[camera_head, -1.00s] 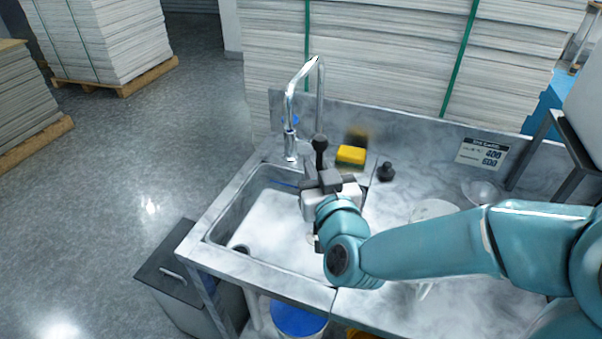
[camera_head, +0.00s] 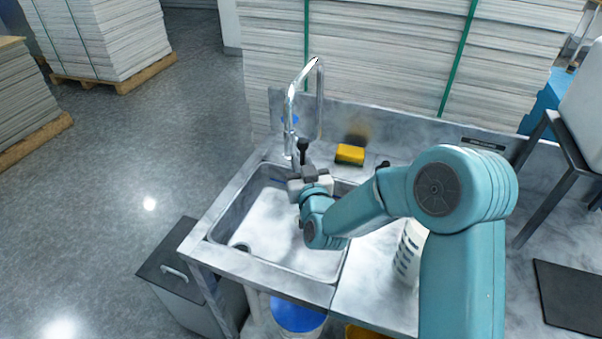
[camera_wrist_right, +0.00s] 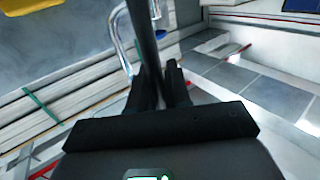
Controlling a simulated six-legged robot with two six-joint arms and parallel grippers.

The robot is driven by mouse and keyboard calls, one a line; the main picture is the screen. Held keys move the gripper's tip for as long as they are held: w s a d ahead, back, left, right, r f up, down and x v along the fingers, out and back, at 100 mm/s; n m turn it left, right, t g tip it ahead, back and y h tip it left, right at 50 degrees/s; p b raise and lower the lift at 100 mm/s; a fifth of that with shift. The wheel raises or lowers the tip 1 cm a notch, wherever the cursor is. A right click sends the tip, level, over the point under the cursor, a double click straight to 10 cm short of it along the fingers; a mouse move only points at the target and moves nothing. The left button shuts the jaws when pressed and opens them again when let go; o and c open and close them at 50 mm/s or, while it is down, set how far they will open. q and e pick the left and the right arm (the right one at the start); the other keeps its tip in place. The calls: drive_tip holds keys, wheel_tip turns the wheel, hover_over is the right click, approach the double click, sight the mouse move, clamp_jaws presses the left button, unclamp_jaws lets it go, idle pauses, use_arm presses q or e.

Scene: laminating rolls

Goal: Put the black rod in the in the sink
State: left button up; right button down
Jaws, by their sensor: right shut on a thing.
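The black rod (camera_head: 303,150) is held by my right gripper (camera_head: 308,172) and sticks up above it, with a wider dark top end. In the right wrist view the black rod (camera_wrist_right: 143,38) stands between the two dark fingers of the right gripper (camera_wrist_right: 160,85), which are shut on it. The sink (camera_head: 270,225) is a grey-white basin set in the counter. The gripper and rod are over the back part of the sink, near the faucet. The rod's lower end is hidden by the gripper. My left gripper is not in view.
The chrome faucet (camera_head: 290,112) rises at the back edge, close to the rod. A yellow sponge (camera_head: 350,154) lies behind the sink to the right. A white slotted container (camera_head: 407,252) is partly behind my arm. The front of the basin is clear.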

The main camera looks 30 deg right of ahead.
wheel_tip(320, 180, down, 3)
drive_tip(key=shift+f, duration=0.2)
drive_tip(key=shift+s, duration=0.1)
drive_tip(key=shift+f, duration=0.2)
drive_tip(key=c, duration=1.1)
unclamp_jaws()
drive_tip(key=shift+r, duration=0.1)
